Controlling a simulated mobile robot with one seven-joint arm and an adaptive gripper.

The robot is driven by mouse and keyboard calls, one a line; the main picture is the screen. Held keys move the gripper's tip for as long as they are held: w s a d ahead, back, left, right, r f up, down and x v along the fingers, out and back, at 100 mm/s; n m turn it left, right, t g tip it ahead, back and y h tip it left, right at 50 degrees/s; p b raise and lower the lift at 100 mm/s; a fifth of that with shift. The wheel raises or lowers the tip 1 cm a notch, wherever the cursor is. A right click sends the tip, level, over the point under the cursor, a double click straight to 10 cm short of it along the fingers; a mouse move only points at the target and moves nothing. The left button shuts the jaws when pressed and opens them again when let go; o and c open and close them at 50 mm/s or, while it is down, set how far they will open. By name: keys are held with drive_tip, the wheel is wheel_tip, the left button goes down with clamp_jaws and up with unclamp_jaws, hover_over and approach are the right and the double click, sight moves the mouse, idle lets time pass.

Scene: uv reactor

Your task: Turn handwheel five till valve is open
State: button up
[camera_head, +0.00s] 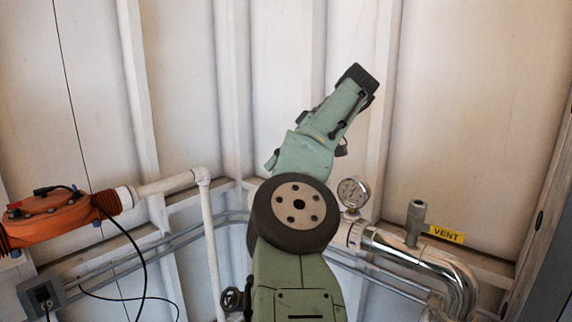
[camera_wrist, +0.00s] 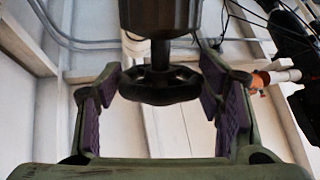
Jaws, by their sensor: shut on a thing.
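In the wrist view, a dark handwheel (camera_wrist: 160,90) on a thick black valve stem sits between the two fingers of my gripper (camera_wrist: 165,80). The purple finger pads are on the left and right of its rim, and the gripper is shut on it. Exact contact at the pads is hard to see. No number shows on the wheel. In the head view, my green arm fills the middle and my gripper cannot be made out. A small dark handwheel (camera_head: 232,299) shows at lower centre-left, beside a white pipe; I cannot tell whether it is the same wheel.
In the head view, an orange unit (camera_head: 50,217) with a black cable is at left. A pressure gauge (camera_head: 352,192), a shiny bent pipe (camera_head: 425,252) and a yellow VENT label (camera_head: 446,234) are right of my arm. White ribbed walls stand close behind.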

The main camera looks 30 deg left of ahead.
drive_tip(key=shift+f+n+g, duration=0.2)
drive_tip(key=shift+n+g, duration=0.1)
drive_tip(key=shift+g, duration=0.5)
drive_tip(key=o, duration=0.8)
drive_tip(key=shift+o, duration=0.2)
drive_tip(key=shift+r, duration=0.1)
drive_tip(key=shift+t, duration=0.5)
